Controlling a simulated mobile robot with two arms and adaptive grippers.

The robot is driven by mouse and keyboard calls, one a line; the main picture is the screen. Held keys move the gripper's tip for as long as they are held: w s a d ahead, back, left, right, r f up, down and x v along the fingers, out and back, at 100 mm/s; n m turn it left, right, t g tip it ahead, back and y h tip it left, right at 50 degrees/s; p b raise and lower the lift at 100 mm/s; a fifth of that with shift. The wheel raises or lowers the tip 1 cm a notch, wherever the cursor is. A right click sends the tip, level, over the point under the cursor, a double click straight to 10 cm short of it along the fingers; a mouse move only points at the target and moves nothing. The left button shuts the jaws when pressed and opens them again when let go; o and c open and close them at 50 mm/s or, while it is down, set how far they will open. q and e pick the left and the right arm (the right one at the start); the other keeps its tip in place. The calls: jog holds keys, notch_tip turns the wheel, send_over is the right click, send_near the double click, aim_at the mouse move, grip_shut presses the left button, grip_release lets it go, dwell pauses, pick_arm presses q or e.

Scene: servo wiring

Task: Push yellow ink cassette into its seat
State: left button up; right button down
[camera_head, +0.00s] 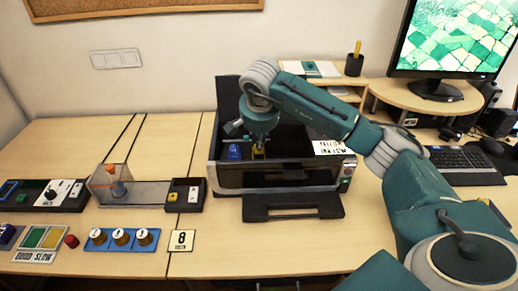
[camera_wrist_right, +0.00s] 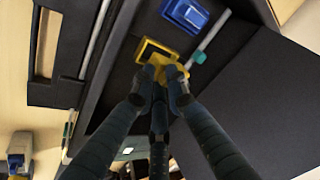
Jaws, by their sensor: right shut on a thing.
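The yellow ink cassette (camera_head: 258,152) is inside the open black printer (camera_head: 285,180), to the right of a blue cassette (camera_head: 234,151). My right gripper (camera_head: 258,143) reaches down into the printer from above, shut on the yellow cassette. In the right wrist view, the fingers (camera_wrist_right: 160,80) close on the yellow cassette (camera_wrist_right: 146,48) near one end, and the blue cassette (camera_wrist_right: 186,14) is beside it, apart. Whether the yellow cassette is fully down in its seat cannot be told. My left gripper is not in view.
The printer's raised lid (camera_head: 228,92) stands behind, and its front tray (camera_head: 292,206) sticks out over the table. Left of it are a clear-covered box (camera_head: 108,184) and a blue knob panel (camera_head: 122,239). A monitor (camera_head: 450,40) stands at the right. The table's front middle is clear.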

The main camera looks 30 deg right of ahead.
notch_tip(320, 180, down, 4)
jog(key=shift+r, duration=0.15)
jog(key=c, duration=2.1)
grip_release()
jog(key=shift+o, duration=0.4)
jog(key=shift+r, duration=0.1)
jog(key=v, duration=1.2)
jog(key=shift+b, duration=0.3)
